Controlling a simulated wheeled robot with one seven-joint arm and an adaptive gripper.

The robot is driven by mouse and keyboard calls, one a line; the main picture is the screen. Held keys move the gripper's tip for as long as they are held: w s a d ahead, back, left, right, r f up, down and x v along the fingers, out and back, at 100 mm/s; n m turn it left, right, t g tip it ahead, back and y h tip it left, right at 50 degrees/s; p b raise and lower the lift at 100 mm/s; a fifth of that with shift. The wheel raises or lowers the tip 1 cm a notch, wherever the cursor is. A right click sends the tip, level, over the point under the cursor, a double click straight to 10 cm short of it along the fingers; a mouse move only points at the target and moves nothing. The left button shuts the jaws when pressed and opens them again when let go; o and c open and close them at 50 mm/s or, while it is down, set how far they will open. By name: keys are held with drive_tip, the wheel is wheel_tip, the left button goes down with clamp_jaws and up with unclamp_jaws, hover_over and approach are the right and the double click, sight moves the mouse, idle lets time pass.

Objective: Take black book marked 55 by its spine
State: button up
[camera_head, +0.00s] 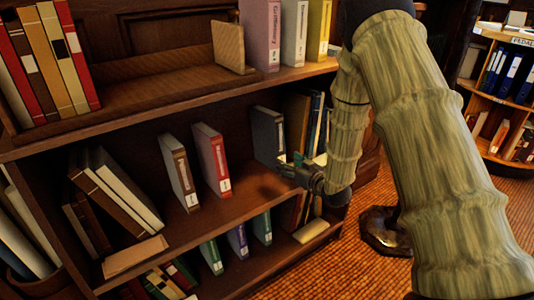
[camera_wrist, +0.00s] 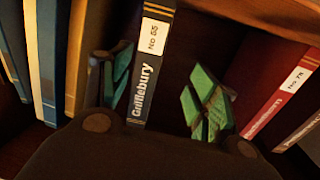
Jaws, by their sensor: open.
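The black book (camera_wrist: 152,65) has a white label reading "No 55" and the word "Gnillebury" on its spine. In the head view the dark book (camera_head: 268,135) stands upright on the middle shelf. My gripper (camera_wrist: 163,90) is open, with its green finger pads on either side of the spine in the wrist view. The left finger lies between this book and an orange-brown book; the right finger is apart from the spine. In the head view my gripper (camera_head: 298,172) is in front of the book and partly hides its lower part. Contact cannot be told.
Left of the black book is a gap, then a red book (camera_head: 211,160) and a brown-and-white book (camera_head: 179,172). More books (camera_head: 297,120) stand close on its right. An upper shelf board (camera_head: 180,107) runs overhead. A second bookcase (camera_head: 505,105) stands at far right.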

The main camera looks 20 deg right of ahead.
sight(281, 147)
drive_tip(key=shift+w+d+r+n+t+y+b, duration=0.2)
drive_tip(key=shift+w+r+n+t+y+b, duration=0.2)
drive_tip(key=shift+w+b, duration=0.5)
drive_tip(key=shift+w+d+r+n+t+y+b, duration=0.2)
drive_tip(key=shift+w+r+t+y+b, duration=0.25)
drive_tip(key=shift+b, duration=0.65)
drive_tip(key=b+x, duration=0.1)
drive_tip(key=x, duration=0.4)
drive_tip(key=shift+w+r, duration=0.1)
drive_tip(key=shift+w, duration=0.2)
drive_tip(key=shift+b+x, duration=1.2)
drive_tip(key=shift+x, duration=1.55)
drive_tip(key=shift+d, duration=0.1)
drive_tip(key=shift+c, duration=0.2)
clamp_jaws()
